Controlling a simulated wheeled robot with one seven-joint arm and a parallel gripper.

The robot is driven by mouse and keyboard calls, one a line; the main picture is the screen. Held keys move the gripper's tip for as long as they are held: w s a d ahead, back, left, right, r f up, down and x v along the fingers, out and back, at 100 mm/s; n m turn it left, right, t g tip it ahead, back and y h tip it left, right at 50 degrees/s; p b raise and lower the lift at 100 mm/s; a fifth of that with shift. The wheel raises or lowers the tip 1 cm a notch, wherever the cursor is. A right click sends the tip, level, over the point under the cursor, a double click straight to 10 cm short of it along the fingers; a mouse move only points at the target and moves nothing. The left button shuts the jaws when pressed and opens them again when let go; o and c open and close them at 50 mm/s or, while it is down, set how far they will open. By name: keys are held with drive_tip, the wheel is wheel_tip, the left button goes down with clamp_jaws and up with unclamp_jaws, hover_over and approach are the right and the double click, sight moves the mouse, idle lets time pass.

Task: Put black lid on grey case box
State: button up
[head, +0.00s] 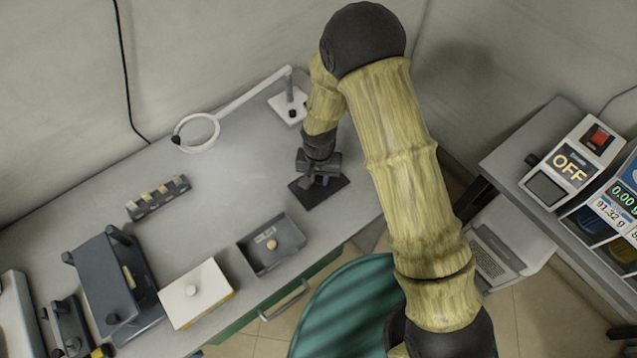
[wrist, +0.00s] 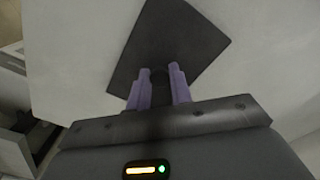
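The black lid (head: 330,195) is a flat dark square plate at the right part of the grey bench, below my gripper (head: 318,180). In the wrist view the lid (wrist: 190,40) fills the upper middle. The two purple fingers of my gripper (wrist: 160,85) stand on either side of its dark knob and seem to be closed on it. I cannot tell if the lid touches the bench. The grey case box (head: 244,257) is open-topped and stands to the left of the lid near the bench's front edge. A label and a round tan piece show inside it.
A cream box with a knobbed lid (head: 195,290) stands left of the case. Beyond it are a dark grey device (head: 105,275) and a small rack (head: 158,197). A magnifier lamp (head: 200,130) stands behind. The bench between lid and case is clear.

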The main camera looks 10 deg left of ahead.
sight(319, 179)
drive_tip(key=shift+s+f, duration=0.1)
clamp_jaws()
drive_tip(key=shift+r+p, duration=2.55)
drive_tip(key=shift+r, duration=1.05)
drive_tip(key=shift+f, duration=0.1)
drive_tip(key=shift+m, duration=0.3)
drive_tip(key=w+d+f, duration=0.1)
drive_tip(key=w+d, duration=0.1)
drive_tip(key=d, duration=0.2)
drive_tip(key=w+d, duration=0.2)
drive_tip(key=d, duration=0.3)
drive_tip(key=w+d+f, duration=0.1)
drive_tip(key=w+d, duration=0.1)
drive_tip(key=d, duration=0.2)
drive_tip(key=shift+w+d+f, duration=0.1)
drive_tip(key=shift+d+f, duration=0.15)
drive_tip(key=shift+f, duration=0.1)
drive_tip(key=d, duration=0.4)
drive_tip(key=w+d+f, duration=0.1)
drive_tip(key=d, duration=0.3)
drive_tip(key=d+f, duration=0.1)
drive_tip(key=d, duration=0.3)
drive_tip(key=shift+w+d+f, duration=0.1)
drive_tip(key=shift+w+f, duration=0.05)
